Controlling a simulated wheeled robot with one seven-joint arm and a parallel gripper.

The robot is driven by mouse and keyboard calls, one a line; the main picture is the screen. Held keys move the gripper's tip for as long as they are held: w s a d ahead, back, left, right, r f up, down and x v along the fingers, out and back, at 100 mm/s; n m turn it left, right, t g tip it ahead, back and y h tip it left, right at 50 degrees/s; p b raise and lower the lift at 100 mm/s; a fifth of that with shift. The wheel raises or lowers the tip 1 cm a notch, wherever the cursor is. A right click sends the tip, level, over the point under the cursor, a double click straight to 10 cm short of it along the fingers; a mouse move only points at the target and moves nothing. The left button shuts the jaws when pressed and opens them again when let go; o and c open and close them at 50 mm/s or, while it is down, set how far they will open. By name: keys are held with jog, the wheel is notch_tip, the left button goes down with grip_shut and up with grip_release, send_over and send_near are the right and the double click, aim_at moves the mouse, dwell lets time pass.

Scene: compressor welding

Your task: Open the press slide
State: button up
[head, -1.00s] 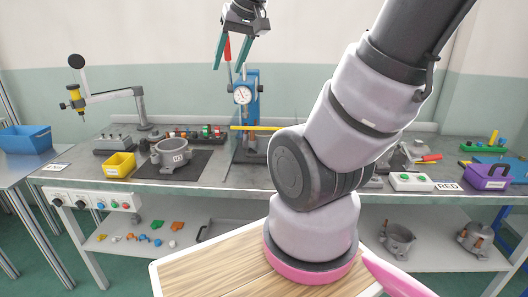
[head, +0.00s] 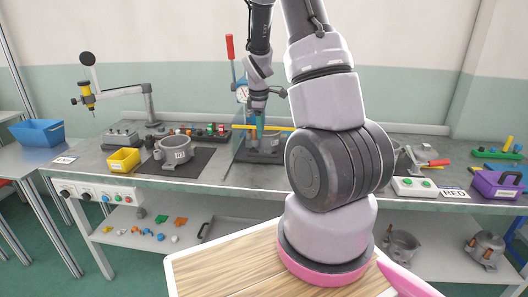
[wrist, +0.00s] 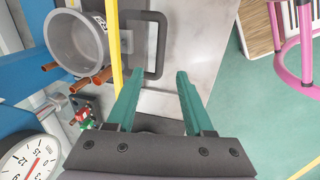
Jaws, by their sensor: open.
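The press stands on the bench in the head view, with a blue frame, a dial gauge (head: 242,94) and a red-gripped lever (head: 230,47). A clear panel (head: 237,150) with a yellow edge strip (head: 281,128) is at its front. In the wrist view, a black U-shaped handle (wrist: 161,45) sits beside the yellow strip (wrist: 116,45). My gripper (wrist: 159,75) is open and empty, its green fingers pointing toward the handle. The handle's long bar lies between and just beyond the fingertips in the picture; I cannot tell the depth gap.
A grey housing (wrist: 76,42) with copper stubs is beyond the yellow strip; the gauge (wrist: 28,158) is close at lower left. On the bench are another housing (head: 174,149), a yellow bin (head: 124,160) and a button box (head: 413,187). Bare bench lies before the press.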

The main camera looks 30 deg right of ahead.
aim_at(261, 150)
jog(key=f, duration=0.3)
jog(key=w+f, duration=0.1)
jog(key=f, duration=0.3)
jog(key=d+f, duration=0.1)
jog(key=f, duration=0.2)
jog(key=shift+w+f, duration=0.25)
jog(key=shift+f, duration=0.05)
grip_shut()
dwell(1.0)
